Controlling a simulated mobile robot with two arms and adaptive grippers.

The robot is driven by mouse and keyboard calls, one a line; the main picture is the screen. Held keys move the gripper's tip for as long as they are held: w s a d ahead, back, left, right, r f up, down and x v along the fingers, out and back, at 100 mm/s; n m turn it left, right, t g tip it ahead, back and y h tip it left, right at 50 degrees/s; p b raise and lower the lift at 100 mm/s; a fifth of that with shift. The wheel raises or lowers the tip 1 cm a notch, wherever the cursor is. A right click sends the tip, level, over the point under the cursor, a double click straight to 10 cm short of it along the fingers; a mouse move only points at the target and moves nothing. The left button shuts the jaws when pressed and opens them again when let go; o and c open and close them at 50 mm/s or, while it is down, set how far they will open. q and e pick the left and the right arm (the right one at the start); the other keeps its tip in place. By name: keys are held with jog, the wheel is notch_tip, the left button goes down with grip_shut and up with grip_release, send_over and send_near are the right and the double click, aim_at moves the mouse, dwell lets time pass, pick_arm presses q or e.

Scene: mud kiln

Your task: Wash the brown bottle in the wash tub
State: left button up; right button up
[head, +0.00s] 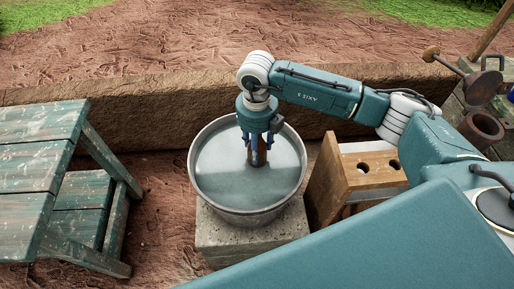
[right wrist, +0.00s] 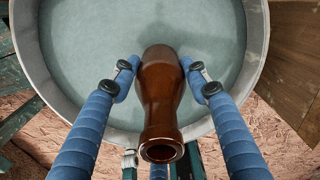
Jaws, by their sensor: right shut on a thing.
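The brown bottle (right wrist: 160,100) is between the blue fingers of my right gripper (right wrist: 160,88), with its open mouth toward the wrist camera. In the head view my right gripper (head: 257,150) points down over the wash tub, shut on the bottle (head: 258,158). The wash tub (head: 205,197) is a round grey metal tub filled with pale water. The bottle's lower end is at or in the water; how deep I cannot tell. The tub's rim (right wrist: 28,60) also shows in the right wrist view. My left gripper is not in view.
The tub stands on a stone block (head: 222,238). A worn green wooden table (head: 35,165) is at the left. A wooden rack with round holes (head: 340,185) stands close to the tub's right. A low mud wall (head: 150,112) runs behind. Rusty metal parts (head: 482,128) are at far right.

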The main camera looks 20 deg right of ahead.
notch_tip(320, 180, up, 9)
jog(key=p, duration=0.5)
jog(key=shift+f, duration=0.15)
jog(key=shift+r, duration=0.55)
